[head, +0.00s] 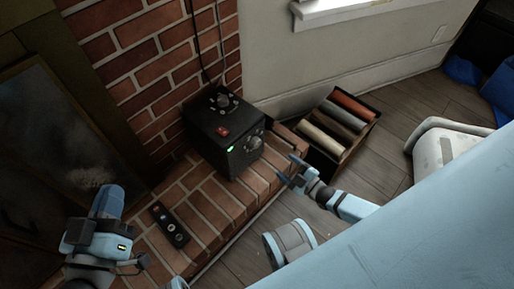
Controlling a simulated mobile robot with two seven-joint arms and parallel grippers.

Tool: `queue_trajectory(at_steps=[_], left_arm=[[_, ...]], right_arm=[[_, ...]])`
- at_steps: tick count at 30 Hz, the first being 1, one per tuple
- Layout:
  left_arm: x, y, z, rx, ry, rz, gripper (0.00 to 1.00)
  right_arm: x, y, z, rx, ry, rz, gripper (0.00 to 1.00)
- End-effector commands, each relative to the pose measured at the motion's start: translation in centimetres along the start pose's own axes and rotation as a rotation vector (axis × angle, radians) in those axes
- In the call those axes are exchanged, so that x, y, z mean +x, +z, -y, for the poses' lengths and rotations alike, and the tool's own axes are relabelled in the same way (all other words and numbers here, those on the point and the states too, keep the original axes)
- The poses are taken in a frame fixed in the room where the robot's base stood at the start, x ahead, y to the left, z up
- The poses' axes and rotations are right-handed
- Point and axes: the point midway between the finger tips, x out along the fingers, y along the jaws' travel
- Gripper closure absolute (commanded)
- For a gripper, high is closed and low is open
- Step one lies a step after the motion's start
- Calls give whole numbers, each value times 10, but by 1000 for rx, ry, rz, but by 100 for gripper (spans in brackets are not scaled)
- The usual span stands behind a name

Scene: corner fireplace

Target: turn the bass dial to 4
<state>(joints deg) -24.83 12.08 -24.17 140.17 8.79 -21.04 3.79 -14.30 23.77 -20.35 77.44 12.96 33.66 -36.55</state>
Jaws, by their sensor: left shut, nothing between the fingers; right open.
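A black box-shaped amplifier or speaker unit (222,145) stands on the brick hearth against the brick wall. A dial (223,100) and a red switch (223,131) are on its top. A larger knob (254,143) and a green light (230,149) are on its front. Which dial is the bass dial, and its setting, are too small to read. My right gripper (290,172) is open and empty, to the right of the unit and apart from it. My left gripper (108,202) is shut and empty at the lower left, apart from the unit.
A black remote (170,225) lies on the brick hearth (213,213) between my grippers. A box of rolled items (333,128) stands on the floor behind my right gripper. Cables rise from the unit along the wall. A dark fireplace front (60,140) is at left.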

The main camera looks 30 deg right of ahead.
Motion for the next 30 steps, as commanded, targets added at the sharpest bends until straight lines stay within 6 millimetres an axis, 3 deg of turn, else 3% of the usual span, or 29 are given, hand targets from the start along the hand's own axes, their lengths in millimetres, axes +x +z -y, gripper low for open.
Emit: queue_trajectory(at_steps=[15, 21, 30], left_arm=[[0, 50, 8, 4, 18, 155, 100], [2, 46, 12, 49, 20, 128, 100], [3, 45, 12, 58, 20, 123, 100]], right_arm=[[103, 1, 1, 1, 1, -2, 31], [122, 0, 0, 3, 1, -1, 31], [125, -1, 0, 3, 0, 0, 31]])
